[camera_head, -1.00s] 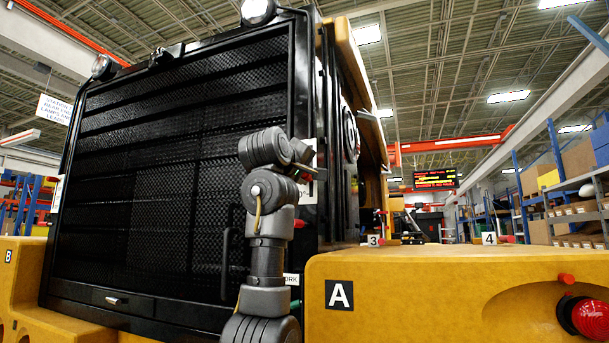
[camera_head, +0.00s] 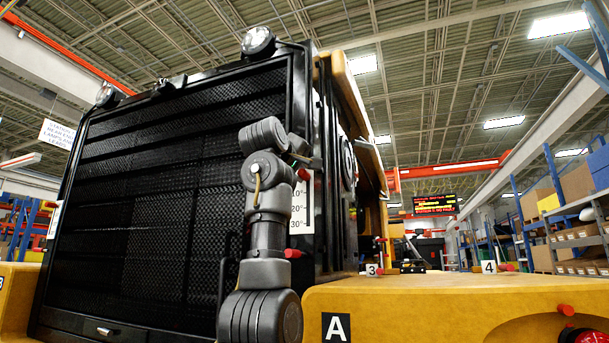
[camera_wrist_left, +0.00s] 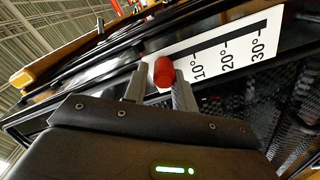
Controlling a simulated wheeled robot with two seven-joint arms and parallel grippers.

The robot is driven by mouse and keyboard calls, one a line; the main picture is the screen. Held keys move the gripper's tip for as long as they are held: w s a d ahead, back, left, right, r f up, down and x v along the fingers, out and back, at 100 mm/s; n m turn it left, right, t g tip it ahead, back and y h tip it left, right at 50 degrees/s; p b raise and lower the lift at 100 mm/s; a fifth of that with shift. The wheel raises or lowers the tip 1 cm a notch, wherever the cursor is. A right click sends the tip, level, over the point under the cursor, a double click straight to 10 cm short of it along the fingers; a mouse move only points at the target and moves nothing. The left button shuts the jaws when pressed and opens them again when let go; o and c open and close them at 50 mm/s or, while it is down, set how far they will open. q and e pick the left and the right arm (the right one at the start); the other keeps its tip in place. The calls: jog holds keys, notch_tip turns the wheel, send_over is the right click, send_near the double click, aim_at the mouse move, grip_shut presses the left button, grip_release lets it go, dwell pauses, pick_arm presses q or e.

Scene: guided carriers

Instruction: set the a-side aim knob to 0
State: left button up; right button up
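The aim knob, a small red cylinder (camera_wrist_left: 164,72), sits by a white scale plate (camera_wrist_left: 228,50) marked 10°, 20° and 30°. It lies beyond the 10° mark, at the end away from 30°; no 0 mark is visible. In the head view the knob (camera_head: 304,174) shows just under my left gripper (camera_head: 308,159), above the plate (camera_head: 302,215). In the left wrist view my left gripper (camera_wrist_left: 160,80) has its fingers apart with the knob between their tips; a gap shows on the left, and contact on the right is unclear. My right gripper is out of view.
The yellow body with an "A" label (camera_head: 337,327) lies below right, with a red lamp (camera_head: 588,337) at the edge. A black grille (camera_head: 150,190) stands left of the arm. Another red knob (camera_head: 293,253) sits lower on the machine.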

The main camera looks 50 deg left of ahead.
pick_arm(q)
jog(key=o, duration=0.3)
jog(key=shift+d, duration=0.1)
jog(key=shift+s+d+f+b, duration=0.15)
jog(key=shift+s+b, duration=0.1)
jog(key=shift+b, duration=0.2)
jog(key=b+v, duration=0.5)
jog(key=v, duration=0.5)
jog(key=shift+s, duration=0.1)
